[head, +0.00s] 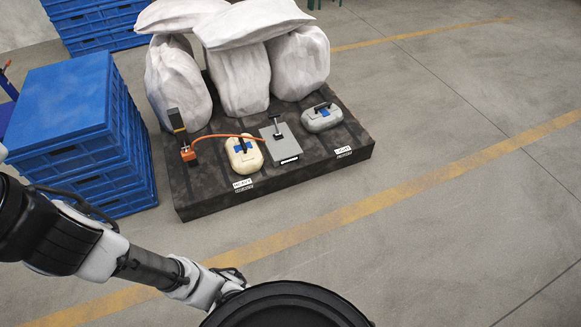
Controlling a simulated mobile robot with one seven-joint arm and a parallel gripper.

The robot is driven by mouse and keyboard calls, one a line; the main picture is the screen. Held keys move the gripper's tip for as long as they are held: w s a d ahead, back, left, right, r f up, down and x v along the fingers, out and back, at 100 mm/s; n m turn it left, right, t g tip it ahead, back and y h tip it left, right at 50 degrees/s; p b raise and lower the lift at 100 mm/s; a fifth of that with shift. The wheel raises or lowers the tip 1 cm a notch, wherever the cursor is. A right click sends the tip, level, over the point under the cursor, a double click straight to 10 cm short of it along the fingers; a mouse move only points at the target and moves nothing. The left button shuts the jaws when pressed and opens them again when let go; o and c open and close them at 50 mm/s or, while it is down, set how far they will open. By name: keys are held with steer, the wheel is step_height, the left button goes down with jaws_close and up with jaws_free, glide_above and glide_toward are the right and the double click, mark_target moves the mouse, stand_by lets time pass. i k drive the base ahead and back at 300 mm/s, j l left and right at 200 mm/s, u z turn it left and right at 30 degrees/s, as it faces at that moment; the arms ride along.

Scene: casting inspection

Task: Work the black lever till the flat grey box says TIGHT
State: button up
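The black lever (177,122) stands upright, leaning slightly, on a small orange base (188,154) at the left of a low dark platform. An orange hose (222,136) runs from that base to the flat grey box (286,147). A black T-shaped part stands up from the box. A small dark strip with light marks (289,160) is on the box's front edge, too small to read. My gripper (232,279) is at the bottom, well apart from the lever and the platform. It is partly hidden and too small to tell open from shut.
The dark platform (206,205) also bears a cream casting (245,163), a grey casting (322,124), two small labels, and white sacks (240,80) at the back. Blue crates (75,130) are stacked close to its left. The floor in front and at right is clear.

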mark_target(275, 115)
steer(key=k+j+z, duration=0.15)
steer(key=j, duration=0.25)
steer(key=k+j+z, duration=0.15)
steer(key=j, duration=0.25)
steer(key=i+l, duration=0.1)
steer(key=i, duration=0.45)
steer(key=i+l+u, duration=0.1)
steer(key=i, duration=0.5)
steer(key=i+l, duration=0.2)
steer(key=i, duration=0.35)
steer(key=i+l+u, duration=0.1)
steer(key=i, duration=0.45)
steer(key=i+l, duration=0.25)
steer(key=i, duration=0.35)
